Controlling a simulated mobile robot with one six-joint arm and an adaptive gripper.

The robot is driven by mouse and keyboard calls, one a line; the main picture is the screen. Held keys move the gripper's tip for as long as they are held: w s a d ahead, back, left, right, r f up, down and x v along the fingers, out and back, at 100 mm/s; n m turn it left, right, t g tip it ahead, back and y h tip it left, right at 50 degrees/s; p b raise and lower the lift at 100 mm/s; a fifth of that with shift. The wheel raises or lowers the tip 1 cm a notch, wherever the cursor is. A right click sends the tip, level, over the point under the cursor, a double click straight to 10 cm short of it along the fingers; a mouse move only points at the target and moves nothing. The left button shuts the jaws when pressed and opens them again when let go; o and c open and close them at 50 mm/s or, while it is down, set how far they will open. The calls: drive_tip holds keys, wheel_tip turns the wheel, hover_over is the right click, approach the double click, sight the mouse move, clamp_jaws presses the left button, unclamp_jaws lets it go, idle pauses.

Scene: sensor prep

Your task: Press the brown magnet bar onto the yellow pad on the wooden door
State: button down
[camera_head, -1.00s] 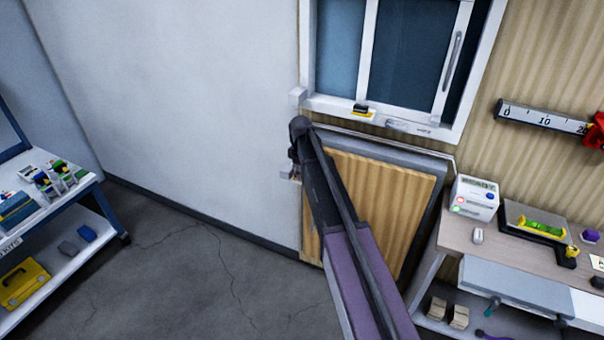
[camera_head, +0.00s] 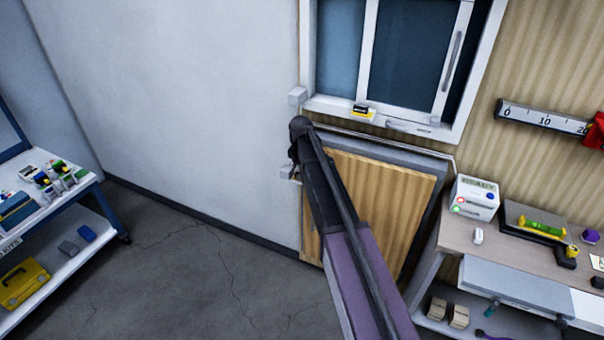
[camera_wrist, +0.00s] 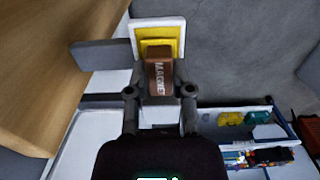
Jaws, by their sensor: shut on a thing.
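The brown magnet bar (camera_wrist: 158,77), with lettering on its face, is upright between the fingers of my gripper (camera_wrist: 160,92) in the wrist view. My gripper is shut on it. The bar's upper end overlaps the yellow pad (camera_wrist: 157,46), which sits on a white plate (camera_wrist: 172,26). I cannot tell whether bar and pad touch. The wooden door (camera_wrist: 40,60) is at the left of the wrist view; it also shows below the window in the head view (camera_head: 390,190). In the head view my arm crosses in front of the door, and the bar and pad cannot be made out.
A grey bracket (camera_wrist: 102,54) lies left of the pad. The window (camera_head: 405,60) is above the door, with a small yellow and black block (camera_head: 362,112) on its sill. A workbench (camera_head: 455,238) stands at right, a shelf cart (camera_head: 60,215) at left. The floor (camera_head: 190,270) between is clear.

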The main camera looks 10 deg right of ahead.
drive_tip(key=shift+c, duration=2.1)
unclamp_jaws()
drive_tip(key=shift+o, duration=0.2)
drive_tip(key=o, duration=0.4)
drive_tip(key=shift+r, duration=0.15)
drive_tip(key=shift+r+p, duration=3.35)
drive_tip(key=shift+p, duration=0.2)
drive_tip(key=s+m, duration=0.3)
drive_tip(key=s, duration=0.6)
drive_tip(key=s+m, duration=0.4)
drive_tip(key=s, duration=0.6)
drive_tip(key=s+m, duration=0.3)
drive_tip(key=s, duration=0.7)
drive_tip(key=shift+d+m, duration=0.15)
drive_tip(key=shift+m, duration=0.25)
